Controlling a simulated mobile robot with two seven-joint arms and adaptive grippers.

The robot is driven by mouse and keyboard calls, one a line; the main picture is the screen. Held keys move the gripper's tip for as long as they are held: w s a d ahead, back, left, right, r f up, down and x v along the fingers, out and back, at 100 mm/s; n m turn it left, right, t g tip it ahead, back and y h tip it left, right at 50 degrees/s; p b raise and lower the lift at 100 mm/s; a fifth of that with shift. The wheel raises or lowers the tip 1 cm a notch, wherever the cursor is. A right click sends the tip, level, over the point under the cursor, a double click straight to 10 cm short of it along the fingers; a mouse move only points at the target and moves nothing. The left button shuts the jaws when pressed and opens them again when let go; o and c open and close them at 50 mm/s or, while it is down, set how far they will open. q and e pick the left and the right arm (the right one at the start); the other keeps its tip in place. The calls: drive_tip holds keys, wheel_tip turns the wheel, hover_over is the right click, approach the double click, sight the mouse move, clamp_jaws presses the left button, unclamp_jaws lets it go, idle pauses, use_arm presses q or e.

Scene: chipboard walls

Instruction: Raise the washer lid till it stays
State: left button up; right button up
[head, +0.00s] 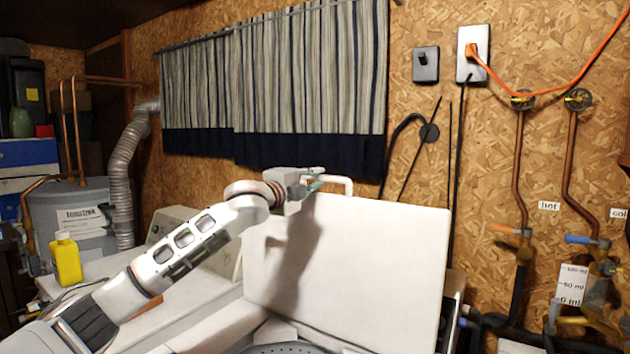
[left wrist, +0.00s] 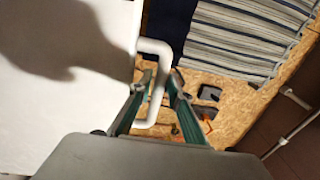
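The washer lid (head: 350,265) is a white panel standing raised, close to upright, in the head view. Its face also fills the left of the left wrist view (left wrist: 60,100). A white bent-bar handle (head: 347,184) sits at its top edge and also shows in the left wrist view (left wrist: 154,46). My left gripper (head: 316,179) is at this handle. Its two greenish fingers (left wrist: 161,76) stand apart on either side of the bar, with a narrow gap showing beside the right finger. Firm contact cannot be made out. My right gripper is not seen.
The washer's control panel (head: 172,222) is behind my left arm. A yellow bottle (head: 66,260) stands at the left. A striped curtain (head: 270,85) hangs on the chipboard wall behind the lid. Copper pipes with taps (head: 520,180) run down the wall at the right.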

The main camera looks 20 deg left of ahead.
use_arm(q)
drive_tip(key=shift+s, duration=0.15)
drive_tip(key=s+a, duration=0.2)
drive_tip(key=s, duration=1)
drive_tip(key=shift+s+f+b, duration=0.3)
drive_tip(key=shift+f+b, duration=0.1)
